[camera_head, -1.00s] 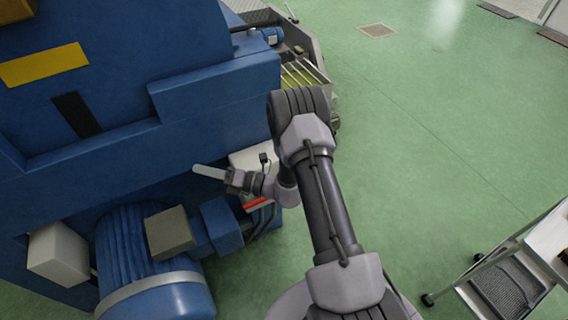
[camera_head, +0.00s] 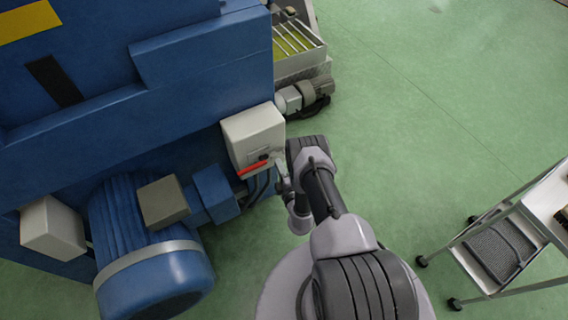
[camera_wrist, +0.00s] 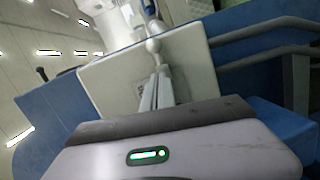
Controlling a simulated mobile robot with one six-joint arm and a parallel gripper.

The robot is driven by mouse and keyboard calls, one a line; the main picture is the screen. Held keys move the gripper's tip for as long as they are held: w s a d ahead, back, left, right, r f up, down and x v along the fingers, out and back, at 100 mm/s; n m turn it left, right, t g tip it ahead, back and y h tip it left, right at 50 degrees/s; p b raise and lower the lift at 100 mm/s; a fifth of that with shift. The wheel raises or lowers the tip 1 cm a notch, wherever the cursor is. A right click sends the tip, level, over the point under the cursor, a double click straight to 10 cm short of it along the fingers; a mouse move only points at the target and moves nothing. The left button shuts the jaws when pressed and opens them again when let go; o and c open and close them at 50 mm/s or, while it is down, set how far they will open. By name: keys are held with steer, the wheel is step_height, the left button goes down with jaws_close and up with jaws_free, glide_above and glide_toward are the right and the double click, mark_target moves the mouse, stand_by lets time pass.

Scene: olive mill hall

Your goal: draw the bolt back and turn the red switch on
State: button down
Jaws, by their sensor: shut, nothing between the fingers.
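The red switch (camera_head: 252,168) is a short red bar low on the front of a pale box (camera_head: 250,130), lying slightly tilted across it. A small dark knob (camera_head: 264,157) sits just above the bar. I cannot tell which part is the bolt. My gripper (camera_wrist: 158,72) is shut and empty, its pale fingers in front of the pale box (camera_wrist: 105,84) in the wrist view. A rounded pale knob (camera_wrist: 153,45) with a stem shows just beyond the fingertips; contact is unclear. In the head view my arm mostly hides the gripper, right of the box.
The blue machine (camera_head: 200,80) fills the left, with a ribbed blue motor (camera_head: 135,225) below. A small grey motor (camera_head: 305,97) stands behind the box.

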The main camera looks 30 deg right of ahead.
mark_target(281, 153)
steer(key=shift+w+d+f+b, duration=0.2)
steer(key=shift+w+d, duration=0.25)
steer(key=shift+d, duration=0.3)
steer(key=shift+w+d+f+b, duration=0.1)
steer(key=shift+w+d+b, duration=0.1)
steer(key=shift+w+d, duration=0.35)
steer(key=shift+s+d, duration=0.15)
